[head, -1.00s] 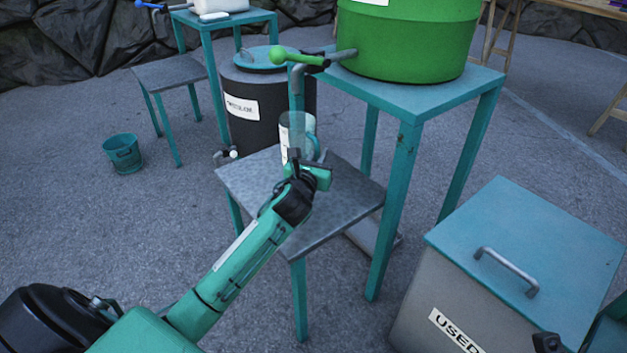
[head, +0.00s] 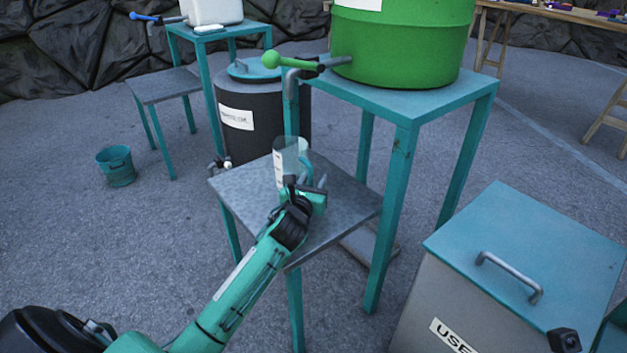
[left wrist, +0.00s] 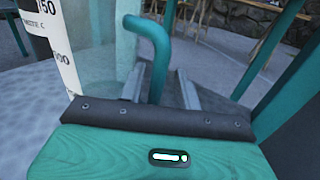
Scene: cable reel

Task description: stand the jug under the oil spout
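The clear jug (head: 287,160) with a white scale label and teal handle stands upright on the grey-topped low stand (head: 345,200). In the left wrist view the jug (left wrist: 95,50) is at the left and its handle (left wrist: 157,50) comes down between my fingers. My left gripper (head: 308,186) is open around the handle; gaps show beside it in the left wrist view (left wrist: 160,88). The green drum's grey spout (head: 290,85), with a green ball-ended lever (head: 285,62), bends down above the jug in the picture.
The green drum (head: 400,40) stands on a tall teal table (head: 440,100). Behind the stand is a black barrel (head: 240,140) with a tap. A lidded bin (head: 525,260) is at right, a teal bucket (head: 117,168) at left. A white container (head: 215,10) has a blue-levered tap.

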